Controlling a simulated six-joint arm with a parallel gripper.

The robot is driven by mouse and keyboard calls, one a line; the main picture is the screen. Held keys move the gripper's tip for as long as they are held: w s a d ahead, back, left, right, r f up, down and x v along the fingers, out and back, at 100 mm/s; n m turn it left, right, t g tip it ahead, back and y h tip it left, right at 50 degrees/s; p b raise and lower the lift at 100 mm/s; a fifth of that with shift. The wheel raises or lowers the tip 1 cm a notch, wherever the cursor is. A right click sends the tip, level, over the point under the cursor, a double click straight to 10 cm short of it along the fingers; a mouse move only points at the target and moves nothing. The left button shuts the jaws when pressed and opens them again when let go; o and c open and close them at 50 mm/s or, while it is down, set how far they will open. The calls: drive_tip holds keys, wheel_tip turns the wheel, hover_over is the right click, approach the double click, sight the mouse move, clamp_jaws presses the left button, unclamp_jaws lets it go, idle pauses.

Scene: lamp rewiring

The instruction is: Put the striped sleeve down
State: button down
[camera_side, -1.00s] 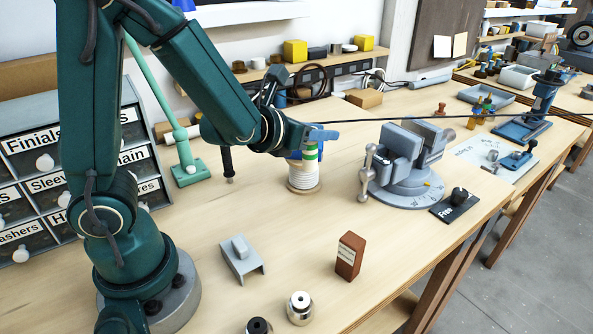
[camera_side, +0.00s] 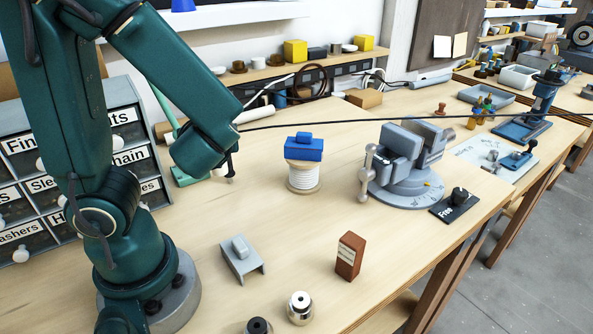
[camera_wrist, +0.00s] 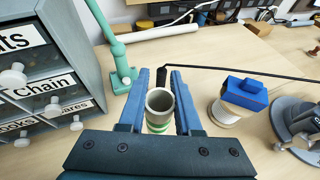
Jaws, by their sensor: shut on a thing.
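The striped sleeve (camera_wrist: 159,119), a pale tube with green bands and an open top end, stands between the fingers of my gripper (camera_wrist: 160,80) in the wrist view. The blue fingers are shut on it, one on each side. In the side view my arm hides both the gripper and the sleeve. I cannot tell whether the sleeve's lower end touches the bench (camera_side: 200,225).
A white spool (camera_side: 304,177) with a blue block (camera_side: 304,148) on top stands to the right. A green lamp base (camera_wrist: 124,78) and a black handle (camera_side: 231,167) are close by. The labelled drawers (camera_wrist: 45,75) stand left. A vise (camera_side: 405,165) is farther right.

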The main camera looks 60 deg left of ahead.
drive_tip(key=shift+w+d+f, duration=0.9)
drive_tip(key=shift+d+f, duration=0.95)
drive_tip(key=shift+f, duration=0.05)
drive_tip(key=shift+w+d+f, duration=0.95)
drive_tip(key=shift+d+f, duration=0.9)
drive_tip(key=shift+f, duration=0.1)
drive_tip(key=shift+w+d+f, duration=0.9)
drive_tip(key=shift+d+f, duration=0.95)
drive_tip(key=shift+f, duration=0.05)
drive_tip(key=shift+f, duration=0.15)
drive_tip(key=c, duration=0.6)
unclamp_jaws()
